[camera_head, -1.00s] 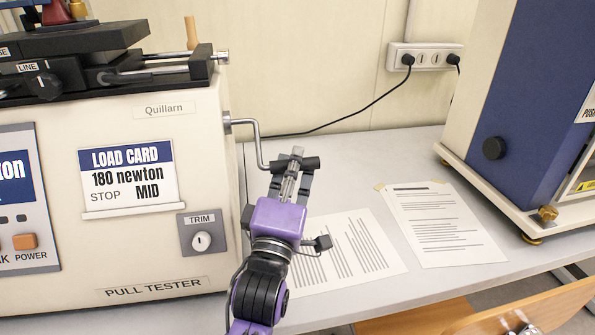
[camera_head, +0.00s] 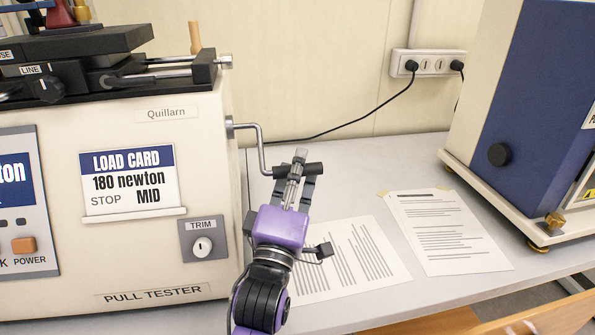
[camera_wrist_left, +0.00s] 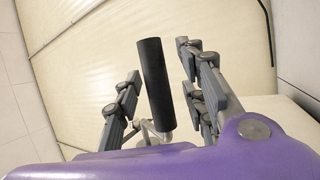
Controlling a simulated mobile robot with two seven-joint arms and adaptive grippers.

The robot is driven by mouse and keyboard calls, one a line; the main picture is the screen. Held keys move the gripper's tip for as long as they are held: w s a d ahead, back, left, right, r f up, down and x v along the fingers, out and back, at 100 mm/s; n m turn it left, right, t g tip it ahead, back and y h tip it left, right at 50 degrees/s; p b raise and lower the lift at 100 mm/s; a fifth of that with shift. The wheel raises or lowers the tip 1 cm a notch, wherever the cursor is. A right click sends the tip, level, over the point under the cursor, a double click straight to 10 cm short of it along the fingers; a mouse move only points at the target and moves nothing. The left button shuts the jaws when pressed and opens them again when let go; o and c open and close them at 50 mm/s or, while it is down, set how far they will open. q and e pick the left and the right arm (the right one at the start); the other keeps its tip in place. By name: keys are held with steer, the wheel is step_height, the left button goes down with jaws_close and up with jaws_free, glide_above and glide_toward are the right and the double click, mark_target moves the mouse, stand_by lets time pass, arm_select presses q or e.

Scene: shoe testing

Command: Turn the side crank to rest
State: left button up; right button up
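The side crank (camera_head: 262,150) is a bent grey metal rod coming out of the right side of the cream pull tester (camera_head: 135,250). Its arm hangs down to a black cylindrical handle (camera_head: 314,168) that points right. The handle also shows in the left wrist view (camera_wrist_left: 155,85). My left gripper (camera_head: 297,165) is at the handle, with its fingers on either side of it. In the wrist view, gaps show between the handle and both fingers, so the gripper is open around it. The fingers hide the handle's middle in the head view. My right gripper is not in view.
Two printed sheets (camera_head: 440,232) (camera_head: 345,262) lie on the grey bench (camera_head: 350,165) right of the tester. A blue and cream machine (camera_head: 535,120) stands at the right. A black cable (camera_head: 345,124) runs along the wall to a socket strip (camera_head: 432,63).

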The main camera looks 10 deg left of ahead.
arm_select(q)
steer(key=shift+s, duration=0.1)
steer(key=v, duration=1.1)
steer(key=shift+s+f, duration=0.2)
steer(key=shift+s, duration=0.15)
steer(key=shift+a, duration=0.1)
